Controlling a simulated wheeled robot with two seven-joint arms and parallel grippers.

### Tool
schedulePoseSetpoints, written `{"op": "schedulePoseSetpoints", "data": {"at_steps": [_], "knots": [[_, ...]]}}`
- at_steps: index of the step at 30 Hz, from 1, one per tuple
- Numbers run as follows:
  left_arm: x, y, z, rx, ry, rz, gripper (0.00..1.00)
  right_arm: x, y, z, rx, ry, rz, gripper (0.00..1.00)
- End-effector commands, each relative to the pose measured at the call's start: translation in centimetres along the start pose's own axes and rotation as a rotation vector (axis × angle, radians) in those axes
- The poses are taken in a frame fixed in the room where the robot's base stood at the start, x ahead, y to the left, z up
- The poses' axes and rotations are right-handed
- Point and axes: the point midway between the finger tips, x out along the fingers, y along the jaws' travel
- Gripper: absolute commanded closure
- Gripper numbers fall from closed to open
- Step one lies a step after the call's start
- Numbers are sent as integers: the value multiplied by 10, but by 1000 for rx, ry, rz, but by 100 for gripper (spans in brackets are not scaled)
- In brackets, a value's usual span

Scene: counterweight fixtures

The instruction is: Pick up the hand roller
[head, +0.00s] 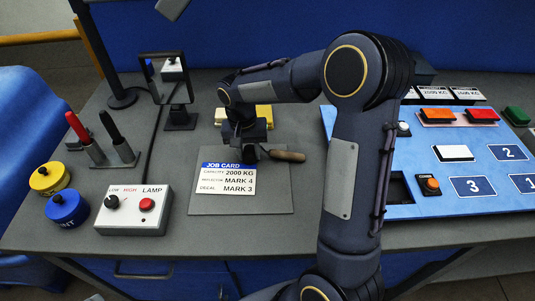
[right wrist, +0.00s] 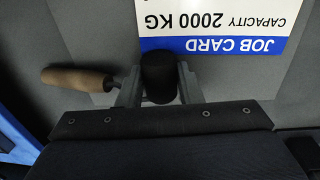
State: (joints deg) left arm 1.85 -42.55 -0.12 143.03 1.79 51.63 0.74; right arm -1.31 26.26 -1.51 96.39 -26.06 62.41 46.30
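The hand roller has a dark cylindrical head (right wrist: 158,78) and a brown wooden handle (right wrist: 78,79). Its handle also shows in the head view (head: 287,156), pointing right, over the grey board with the job card. My right gripper (right wrist: 160,82) points down at it. Its two fingers stand on either side of the dark roller head and appear to touch it. In the head view the right gripper (head: 246,150) and my arm hide most of the roller head. Whether the roller is lifted off the board cannot be told. My left gripper is not in view.
The job card (head: 229,179) lies on a grey board (head: 270,195). A lamp switch box (head: 134,210), blue and yellow tins (head: 67,208), markers in a holder (head: 122,153) and a mirror (head: 179,113) stand left. A blue panel (head: 460,185) lies right. A yellow block (head: 263,113) is behind my gripper.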

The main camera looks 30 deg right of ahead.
Motion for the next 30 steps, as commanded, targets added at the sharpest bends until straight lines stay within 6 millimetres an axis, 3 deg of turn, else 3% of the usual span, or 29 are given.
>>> {"op": "schedulePoseSetpoints", "data": {"at_steps": [1,6,17,22,30], "knots": [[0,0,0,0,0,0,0,0,0,0,0,0,0,76],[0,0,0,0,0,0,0,0,0,0,0,1,0,97],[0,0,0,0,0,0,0,-9,0,-1,0,3,0,97],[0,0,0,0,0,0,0,-33,2,-1,0,5,-3,97],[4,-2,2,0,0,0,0,-84,12,43,-3,6,-5,97]]}}
